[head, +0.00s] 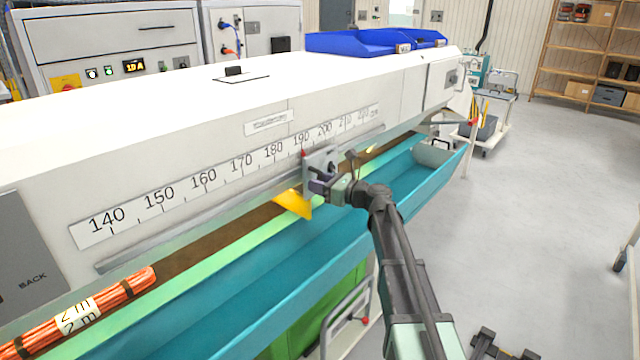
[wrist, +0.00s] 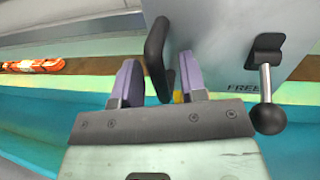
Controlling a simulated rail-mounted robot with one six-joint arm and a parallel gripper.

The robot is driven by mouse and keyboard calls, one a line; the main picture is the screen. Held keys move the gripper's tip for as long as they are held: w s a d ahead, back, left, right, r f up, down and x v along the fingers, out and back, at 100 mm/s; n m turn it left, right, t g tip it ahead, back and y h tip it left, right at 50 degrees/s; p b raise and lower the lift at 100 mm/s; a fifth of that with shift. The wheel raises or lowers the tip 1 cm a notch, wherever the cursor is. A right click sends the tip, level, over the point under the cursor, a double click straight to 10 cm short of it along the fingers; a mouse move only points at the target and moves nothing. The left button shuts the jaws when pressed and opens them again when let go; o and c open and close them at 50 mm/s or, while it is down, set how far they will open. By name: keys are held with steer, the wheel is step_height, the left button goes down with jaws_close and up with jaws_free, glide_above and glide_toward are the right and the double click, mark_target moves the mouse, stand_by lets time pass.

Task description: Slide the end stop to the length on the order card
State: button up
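The end stop (head: 320,160) is a grey plate on the rail under the number scale (head: 240,165). Its small red pointer (head: 304,153) is close to the 190 mark. A yellow flap (head: 294,204) hangs just left of it. In the wrist view, the end stop's plate (wrist: 225,40) carries a black handle (wrist: 156,55) and a lever with a black ball (wrist: 268,118) beside lettering that reads FREE. My gripper (head: 327,187) is at the end stop. I cannot make out an order card.
A copper cable bundle (head: 78,315) labelled 2 m lies in the trough at the near left. The teal tray (head: 240,290) runs below the rail. A white card (head: 241,78) with a black object lies on the machine top.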

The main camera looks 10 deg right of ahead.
mark_target(330, 167)
jaws_close()
steer(key=w+d, duration=0.4)
steer(key=d, duration=0.1)
steer(key=w+d, duration=0.2)
steer(key=d, duration=0.1)
steer(key=shift+w, duration=0.15)
steer(key=shift+o, duration=0.3)
jaws_free()
